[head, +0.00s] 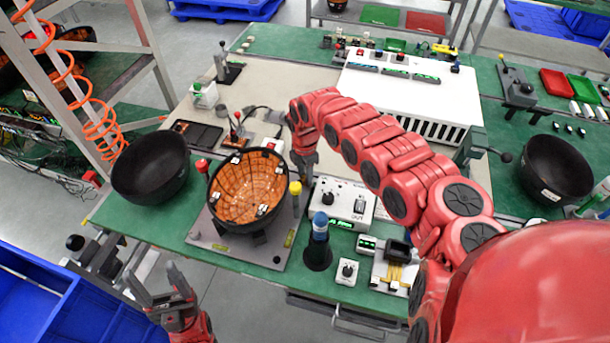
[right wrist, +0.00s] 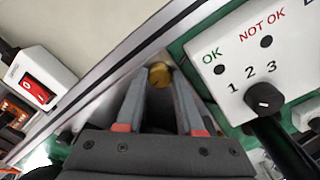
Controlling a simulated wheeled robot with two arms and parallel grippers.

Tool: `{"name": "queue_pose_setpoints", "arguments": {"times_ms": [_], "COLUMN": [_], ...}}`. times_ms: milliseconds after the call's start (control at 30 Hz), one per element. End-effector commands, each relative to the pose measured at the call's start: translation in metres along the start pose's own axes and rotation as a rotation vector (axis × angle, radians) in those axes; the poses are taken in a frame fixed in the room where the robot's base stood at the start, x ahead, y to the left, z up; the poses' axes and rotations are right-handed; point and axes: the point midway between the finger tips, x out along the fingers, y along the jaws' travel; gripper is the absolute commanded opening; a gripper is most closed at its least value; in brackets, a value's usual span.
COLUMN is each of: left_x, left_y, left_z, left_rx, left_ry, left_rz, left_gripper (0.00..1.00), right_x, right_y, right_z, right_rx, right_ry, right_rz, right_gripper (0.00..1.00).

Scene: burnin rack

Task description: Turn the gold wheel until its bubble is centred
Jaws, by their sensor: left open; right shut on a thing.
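The gold wheel (head: 295,188) tops a post at the right side of the grey plate (head: 200,232) under an orange-lined black bowl (head: 248,186). In the right wrist view the gold wheel (right wrist: 160,74) sits between my fingertips. My right gripper (head: 301,176) is shut on it from above. Small yellow-green strips, apparently level vials, lie on the plate's right (head: 290,238) and front (head: 222,247); their bubbles are too small to read. A red wheel (head: 202,166) stands at the plate's left. My left gripper (head: 158,293) is open and empty, off the table's front left.
A white control box (head: 342,202) stands right of the gold wheel, close to my right gripper. A blue-topped tool (head: 320,225) stands upright in front. An empty black bowl (head: 150,168) sits at left. A blue bin (head: 60,300) is at lower left.

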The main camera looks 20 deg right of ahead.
Motion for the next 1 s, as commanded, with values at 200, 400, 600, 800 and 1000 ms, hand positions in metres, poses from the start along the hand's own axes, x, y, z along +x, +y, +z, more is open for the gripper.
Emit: {"name": "queue_pose_setpoints", "arguments": {"times_ms": [200, 400, 600, 800, 1000], "left_x": [0.0, 0.0, 0.0, 0.0, -0.003], "left_y": [0.0, 0.0, 0.0, 0.0, 0.0], "left_z": [0.0, 0.0, 0.0, 0.0, 0.001], "left_rx": [0.0, 0.0, 0.0, 0.0, 0.0], "left_ry": [0.0, 0.0, 0.0, 0.0, 0.0], "left_rz": [0.0, 0.0, 0.0, 0.0, 0.0], "left_gripper": [0.67, 0.67, 0.67, 0.67, 0.67], "right_x": [-0.001, -0.002, -0.001, -0.001, -0.013], "right_y": [0.001, 0.001, 0.001, 0.0, 0.001], "right_z": [0.001, 0.001, 0.001, 0.0, 0.002], "right_rx": [-0.004, -0.003, -0.003, -0.003, -0.002], "right_ry": [-0.002, -0.002, -0.001, -0.001, -0.003], "right_rz": [0.004, 0.004, 0.002, 0.001, 0.004], "right_gripper": [0.0, 0.38, 0.67, 0.67, 0.67]}}
